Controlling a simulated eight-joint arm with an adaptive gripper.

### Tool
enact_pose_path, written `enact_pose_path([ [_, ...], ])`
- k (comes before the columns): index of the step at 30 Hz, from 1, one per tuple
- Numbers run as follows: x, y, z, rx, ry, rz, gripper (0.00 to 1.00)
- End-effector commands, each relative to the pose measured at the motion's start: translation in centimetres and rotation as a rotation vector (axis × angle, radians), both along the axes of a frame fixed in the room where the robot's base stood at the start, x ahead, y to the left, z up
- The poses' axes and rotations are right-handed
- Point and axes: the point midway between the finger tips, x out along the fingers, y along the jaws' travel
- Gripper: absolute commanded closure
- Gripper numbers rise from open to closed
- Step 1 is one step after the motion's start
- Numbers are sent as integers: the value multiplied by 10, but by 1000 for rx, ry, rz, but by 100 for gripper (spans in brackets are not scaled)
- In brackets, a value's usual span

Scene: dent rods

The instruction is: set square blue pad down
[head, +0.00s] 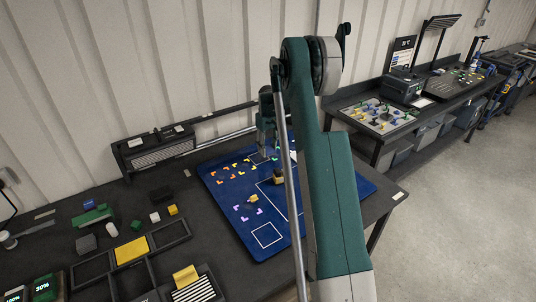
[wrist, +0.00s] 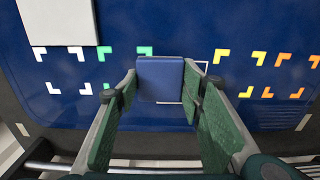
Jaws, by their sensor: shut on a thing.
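The square blue pad (wrist: 160,80) is between the fingertips of my gripper (wrist: 161,76) in the wrist view. The fingers are shut on its left and right sides. A white square outline (wrist: 182,101) on the blue mat (wrist: 60,112) shows partly past the pad's right side; the pad covers much of it. I cannot tell whether the pad touches the mat or is just above it. In the head view my gripper (head: 265,152) is low over the far part of the mat (head: 235,225), and the pad is not clear there.
Coloured corner marks lie on both sides of the pad. A pale flat panel (wrist: 58,20) lies at the upper left in the wrist view. Two small tan pieces (head: 278,177) (head: 252,198) sit on the mat.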

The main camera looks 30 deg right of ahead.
Motion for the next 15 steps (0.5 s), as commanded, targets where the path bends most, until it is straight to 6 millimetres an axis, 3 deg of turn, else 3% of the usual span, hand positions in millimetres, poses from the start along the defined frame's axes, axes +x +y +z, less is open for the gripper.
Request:
enact_pose_path([
  [9,0,0,-31,0,0,0,74],
  [15,0,0,-35,0,0,0,74],
])
